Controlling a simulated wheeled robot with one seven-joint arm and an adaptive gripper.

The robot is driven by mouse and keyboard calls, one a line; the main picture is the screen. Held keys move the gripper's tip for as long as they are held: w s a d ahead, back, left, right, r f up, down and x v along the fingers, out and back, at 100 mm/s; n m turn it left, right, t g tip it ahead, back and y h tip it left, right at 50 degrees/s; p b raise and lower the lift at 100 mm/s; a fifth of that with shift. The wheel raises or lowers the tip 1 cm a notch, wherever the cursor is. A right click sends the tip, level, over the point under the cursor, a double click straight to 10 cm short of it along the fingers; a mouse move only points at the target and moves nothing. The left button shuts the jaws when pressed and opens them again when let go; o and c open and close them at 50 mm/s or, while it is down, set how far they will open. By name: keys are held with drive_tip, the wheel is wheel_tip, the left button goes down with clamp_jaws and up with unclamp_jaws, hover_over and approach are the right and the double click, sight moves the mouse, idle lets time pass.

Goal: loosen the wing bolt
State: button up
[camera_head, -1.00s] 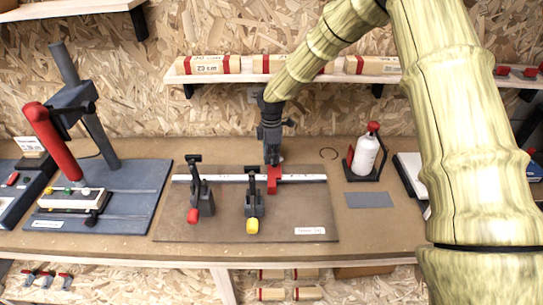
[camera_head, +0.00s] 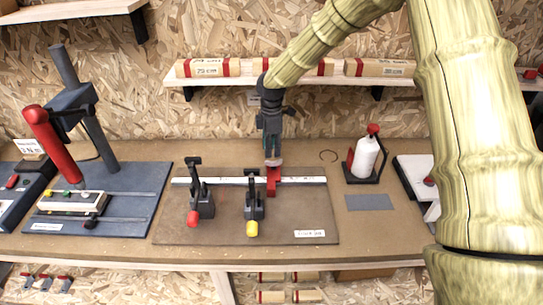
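A red stop block (camera_head: 273,182) sits on the pale ruled rail (camera_head: 305,181) along the back of a brown board (camera_head: 280,222). My gripper (camera_head: 272,153) points down right above the red block. A small pale reddish piece (camera_head: 274,162) shows between the gripper's lower end and the block; I cannot tell whether it is the wing bolt. The fingers are dark and small here, so I cannot see whether they are open or touching that piece.
Two dark toggle clamps stand on the board, one with a red tip (camera_head: 192,219) and one with a yellow tip (camera_head: 253,228), close in front of the rail. A white bottle (camera_head: 365,157) stands to the right. A shelf (camera_head: 300,80) runs behind my arm.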

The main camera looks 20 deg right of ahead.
sight(271, 161)
wheel_tip(271, 161, up, 7)
drive_tip(key=shift+f, duration=0.2)
idle(0.3)
